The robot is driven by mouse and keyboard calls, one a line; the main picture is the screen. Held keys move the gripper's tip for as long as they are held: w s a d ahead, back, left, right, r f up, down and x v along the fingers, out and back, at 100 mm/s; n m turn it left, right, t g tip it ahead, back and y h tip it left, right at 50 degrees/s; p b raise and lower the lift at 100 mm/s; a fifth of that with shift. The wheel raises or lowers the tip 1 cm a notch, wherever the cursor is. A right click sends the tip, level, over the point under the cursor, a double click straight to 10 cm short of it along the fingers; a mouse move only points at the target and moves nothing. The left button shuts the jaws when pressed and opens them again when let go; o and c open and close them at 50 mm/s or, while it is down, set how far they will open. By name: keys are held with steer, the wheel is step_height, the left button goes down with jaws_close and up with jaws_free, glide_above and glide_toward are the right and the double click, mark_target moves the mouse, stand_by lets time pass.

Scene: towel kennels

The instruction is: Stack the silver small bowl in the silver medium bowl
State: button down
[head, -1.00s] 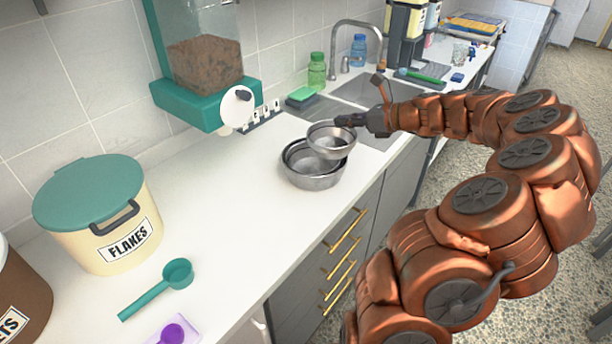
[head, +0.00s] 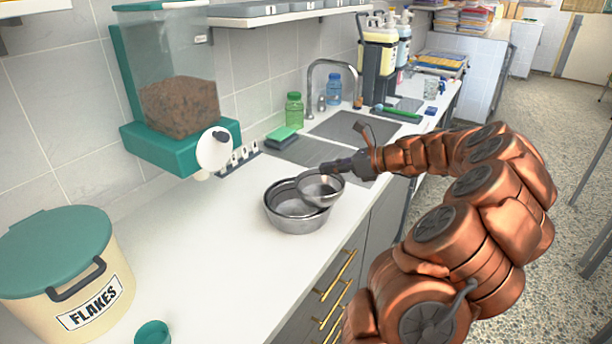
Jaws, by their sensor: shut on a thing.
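The silver medium bowl (head: 293,222) stands upright on the white counter, left of my gripper. My gripper (head: 328,168) is shut on the rim of the silver small bowl (head: 321,196). The small bowl is over the right part of the medium bowl and hides part of its rim and inside. It looks slightly tilted. I cannot tell whether the two bowls touch.
A teal dispenser (head: 170,150) stands behind on the left, and a flakes tub (head: 60,262) at the front left. The sink (head: 352,128), a green bottle (head: 294,110) and a green sponge (head: 281,134) are behind. The counter (head: 205,255) left of the bowls is clear.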

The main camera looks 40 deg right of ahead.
mark_target(307, 177)
steer(key=shift+s+f+p+x, duration=0.1)
steer(key=shift+f+p+x, duration=0.15)
steer(key=shift+x, duration=1)
steer(key=shift+s+f+p+x, duration=0.1)
steer(key=shift+f+p+x, duration=0.1)
steer(key=shift+x, duration=1.1)
steer(key=shift+s+f+p+x, duration=0.15)
steer(key=shift+p+x, duration=0.1)
steer(key=shift+x, duration=1)
steer(key=shift+w+d+f, duration=0.1)
steer(key=shift+d+f, duration=0.05)
steer(key=shift+f, duration=0.45)
steer(key=c, duration=1.3)
jaws_free()
steer(key=shift+r, duration=0.1)
steer(key=shift+r, duration=0.25)
steer(key=b+v, duration=0.2)
steer(key=v, duration=1)
steer(key=shift+d+r, duration=0.1)
steer(key=shift+r, duration=0.15)
